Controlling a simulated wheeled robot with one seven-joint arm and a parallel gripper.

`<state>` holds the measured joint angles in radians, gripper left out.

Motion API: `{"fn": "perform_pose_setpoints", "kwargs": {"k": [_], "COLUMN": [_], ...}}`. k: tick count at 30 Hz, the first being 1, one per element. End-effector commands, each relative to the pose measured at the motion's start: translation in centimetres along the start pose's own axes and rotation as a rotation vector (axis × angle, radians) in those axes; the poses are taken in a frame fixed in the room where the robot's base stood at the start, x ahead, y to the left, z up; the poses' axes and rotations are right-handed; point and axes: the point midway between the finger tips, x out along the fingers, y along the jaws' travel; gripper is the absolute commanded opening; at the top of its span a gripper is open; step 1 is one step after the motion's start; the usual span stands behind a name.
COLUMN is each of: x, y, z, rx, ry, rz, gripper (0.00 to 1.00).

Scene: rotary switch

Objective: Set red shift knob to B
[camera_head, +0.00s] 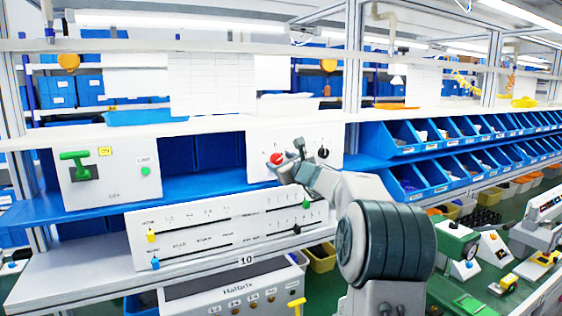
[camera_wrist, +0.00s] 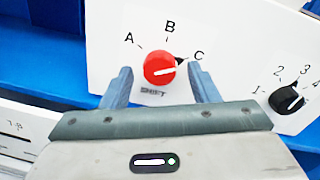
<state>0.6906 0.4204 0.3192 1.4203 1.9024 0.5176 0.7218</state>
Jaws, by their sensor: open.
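The red shift knob (camera_head: 277,158) is on a white upright panel in the head view, just left of my gripper (camera_head: 294,160). In the wrist view the red knob (camera_wrist: 159,68) is near the middle, with A, B and C printed around it and SHIFT below. Its white line and black tip point right, toward C; B is above it. My gripper (camera_wrist: 159,82) is open, with one finger on the left of the knob and one on the right. A gap shows on both sides. I cannot tell how far the fingertips are from the panel.
A black numbered knob (camera_wrist: 286,99) sits to the right on the same panel. A slider board (camera_head: 225,228) is below, and a white box with a green handle (camera_head: 75,157) stands at left. Blue bins (camera_head: 410,180) fill the shelf at right.

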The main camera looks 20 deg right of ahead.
Motion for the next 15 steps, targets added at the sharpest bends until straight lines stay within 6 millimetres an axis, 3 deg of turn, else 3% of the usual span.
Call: {"fn": "perform_pose_setpoints", "kwargs": {"k": [4, 9, 15], "x": [-0.01, -0.01, -0.02], "y": [0.03, 0.03, 0.06], "z": [-0.02, -0.02, -0.06], "rx": [0.0, 0.0, -0.005], "ry": [0.0, 0.0, 0.0], "rz": [0.0, 0.001, 0.001], "gripper": [0.55, 0.1, 0.1]}}
